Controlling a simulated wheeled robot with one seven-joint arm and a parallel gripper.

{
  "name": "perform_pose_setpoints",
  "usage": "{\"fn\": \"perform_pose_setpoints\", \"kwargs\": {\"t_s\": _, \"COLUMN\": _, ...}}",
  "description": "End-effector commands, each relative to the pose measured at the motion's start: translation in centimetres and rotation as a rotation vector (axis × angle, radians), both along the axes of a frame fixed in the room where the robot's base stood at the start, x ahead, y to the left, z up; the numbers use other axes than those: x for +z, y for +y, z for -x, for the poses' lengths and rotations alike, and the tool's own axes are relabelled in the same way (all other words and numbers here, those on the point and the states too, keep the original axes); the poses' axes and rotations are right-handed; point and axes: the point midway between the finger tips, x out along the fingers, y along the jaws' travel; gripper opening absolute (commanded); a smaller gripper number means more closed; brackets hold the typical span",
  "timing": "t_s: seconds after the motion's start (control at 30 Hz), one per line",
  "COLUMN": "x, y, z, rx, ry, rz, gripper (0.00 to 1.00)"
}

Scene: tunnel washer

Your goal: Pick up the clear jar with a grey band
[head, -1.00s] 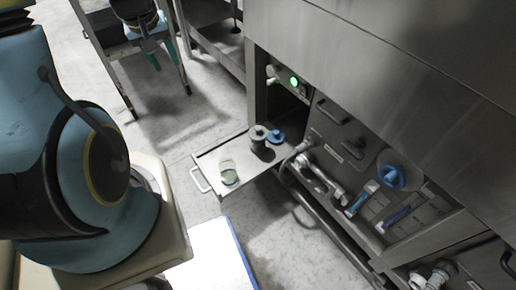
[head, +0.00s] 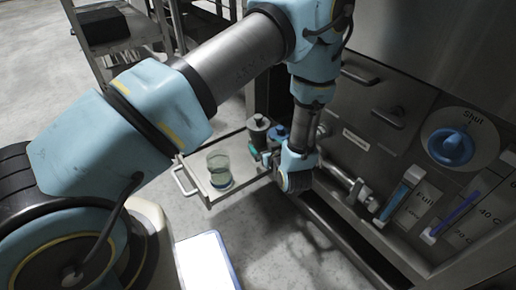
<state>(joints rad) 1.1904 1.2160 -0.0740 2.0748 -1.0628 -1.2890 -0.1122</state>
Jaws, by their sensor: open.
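A clear, greenish jar (head: 217,166) stands upright near the front left of a pulled-out metal drawer tray (head: 196,186). A darker rim shows at its base; I cannot make out a grey band clearly at this size.
A dark grey canister (head: 257,129) and a blue-topped container (head: 277,132) stand at the back of the tray, close to my gripper. To the right is the machine's front panel with a blue knob (head: 453,146) and drawer handles. A pipe (head: 346,182) runs below it.

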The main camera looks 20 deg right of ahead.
Motion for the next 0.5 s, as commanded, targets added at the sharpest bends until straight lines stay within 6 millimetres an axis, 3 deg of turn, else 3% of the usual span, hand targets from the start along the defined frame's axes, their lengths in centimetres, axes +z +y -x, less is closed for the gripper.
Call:
{"fn": "perform_pose_setpoints", "kwargs": {"t_s": 0.17, "x": -1.0, "y": -0.1, "z": -0.2, "rx": 0.0, "ry": -0.025, "rz": -0.005, "gripper": 1.0}}
{"fn": "perform_pose_setpoints", "kwargs": {"t_s": 0.5, "x": -2.8, "y": -0.6, "z": -4.5, "rx": 0.0, "ry": -0.023, "rz": -0.004, "gripper": 1.0}}
